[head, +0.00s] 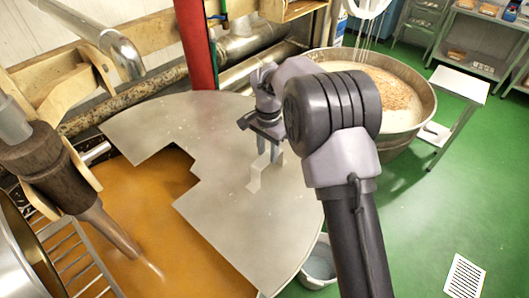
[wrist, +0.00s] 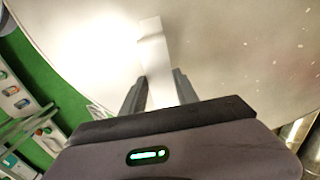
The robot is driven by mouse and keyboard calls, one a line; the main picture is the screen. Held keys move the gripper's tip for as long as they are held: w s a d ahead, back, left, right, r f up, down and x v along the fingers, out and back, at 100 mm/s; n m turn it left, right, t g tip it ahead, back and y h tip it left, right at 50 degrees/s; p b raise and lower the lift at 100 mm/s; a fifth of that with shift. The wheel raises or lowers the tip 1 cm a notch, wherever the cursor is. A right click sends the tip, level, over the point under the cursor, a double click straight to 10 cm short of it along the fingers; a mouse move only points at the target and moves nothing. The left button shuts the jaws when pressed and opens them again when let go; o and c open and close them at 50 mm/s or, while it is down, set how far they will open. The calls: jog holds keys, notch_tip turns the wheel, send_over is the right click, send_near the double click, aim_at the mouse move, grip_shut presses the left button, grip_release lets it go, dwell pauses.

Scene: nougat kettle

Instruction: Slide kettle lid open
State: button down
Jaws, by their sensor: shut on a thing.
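The kettle lid (head: 222,222) is a flat grey metal plate with a stepped edge on its left side. It covers the right and back of the round kettle. Amber nougat mass (head: 165,245) shows through the opening at left and front. A bent metal strip handle (head: 255,179) stands on the lid; it also shows in the wrist view (wrist: 153,50). My gripper (head: 267,148) comes down over the handle with a finger on each side, and is shut on it. In the wrist view my gripper (wrist: 159,78) straddles the pale strip. The arm hides part of the lid's right edge.
A wooden stirrer shaft (head: 65,175) reaches into the opening at left. A red post (head: 196,45) and metal pipes (head: 245,45) stand behind the lid. A large pan (head: 408,85) is at back right, a bucket (head: 318,265) below the lid's edge.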

jog(key=c, duration=0.9)
grip_release()
notch_tip(320, 180, up, 18)
jog(key=p, duration=0.2)
jog(key=shift+f+p, duration=0.25)
jog(key=shift+p, duration=0.15)
jog(key=s+d+f+n+t+y+b, duration=0.1)
jog(key=s+d+f+b, duration=0.15)
jog(key=s+b, duration=0.45)
jog(key=s+d+f+n+t+b, duration=0.15)
jog(key=s+d+b, duration=0.25)
jog(key=s+b, duration=0.4)
jog(key=s+d+f+t+b, duration=0.1)
jog(key=s+f+b, duration=0.2)
jog(key=s+f, duration=0.2)
jog(key=s+d+f+t+b, duration=0.1)
jog(key=s+f+b, duration=0.2)
jog(key=s+f, duration=0.2)
jog(key=s+d+f+n+t+y+b, duration=0.1)
jog(key=s+f+b, duration=0.2)
jog(key=s+f, duration=0.2)
jog(key=shift+s+d+f+b, duration=0.1)
jog(key=shift+s+f+b, duration=0.1)
jog(key=shift+s, duration=0.35)
jog(key=shift+s+d+f+b, duration=0.1)
jog(key=shift+s+b, duration=0.1)
jog(key=shift+s, duration=0.3)
